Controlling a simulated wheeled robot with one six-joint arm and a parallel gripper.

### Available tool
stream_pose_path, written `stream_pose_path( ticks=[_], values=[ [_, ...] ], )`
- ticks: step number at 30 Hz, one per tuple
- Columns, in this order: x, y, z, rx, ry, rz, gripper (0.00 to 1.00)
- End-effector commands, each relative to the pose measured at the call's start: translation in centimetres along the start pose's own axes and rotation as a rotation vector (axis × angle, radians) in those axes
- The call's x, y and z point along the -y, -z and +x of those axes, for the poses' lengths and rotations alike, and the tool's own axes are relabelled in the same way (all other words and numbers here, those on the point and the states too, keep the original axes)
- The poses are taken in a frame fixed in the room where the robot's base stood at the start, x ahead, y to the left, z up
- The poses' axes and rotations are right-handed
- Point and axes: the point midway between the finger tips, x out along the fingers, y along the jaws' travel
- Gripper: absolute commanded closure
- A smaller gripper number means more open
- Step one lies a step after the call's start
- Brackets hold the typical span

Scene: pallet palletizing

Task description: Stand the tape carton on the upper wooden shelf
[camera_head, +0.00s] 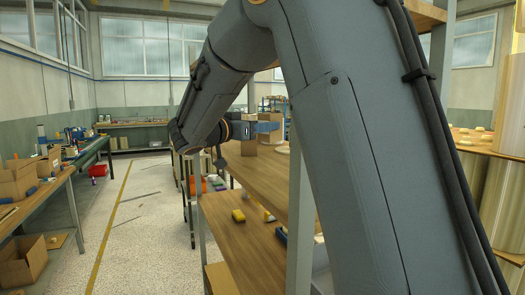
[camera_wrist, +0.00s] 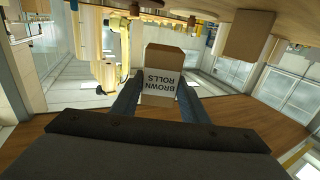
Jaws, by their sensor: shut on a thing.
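Brown box shapes show around the fingers there, but the carton's outline is hard to separate. I cannot tell whether the carton touches the shelf.
A lower shelf (camera_head: 240,235) holds a yellow item (camera_head: 238,215) and other small things. A grey upright post (camera_head: 301,190) stands at the shelf front. A workbench (camera_head: 45,195) with boxes stands on the left, with open floor (camera_head: 140,215) between.

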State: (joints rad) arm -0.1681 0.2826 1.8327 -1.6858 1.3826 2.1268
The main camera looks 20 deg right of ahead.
Motion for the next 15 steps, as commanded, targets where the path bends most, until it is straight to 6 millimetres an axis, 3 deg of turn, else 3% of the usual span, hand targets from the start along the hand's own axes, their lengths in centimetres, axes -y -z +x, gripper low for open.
stream_pose_path(
  ticks=[3, 15],
  values=[
    [0.0, -2.0, 0.0, 0.000, 0.000, -0.006, 0.85],
    [0.0, -6.6, -0.1, 0.000, 0.001, -0.005, 0.85]
  ],
)
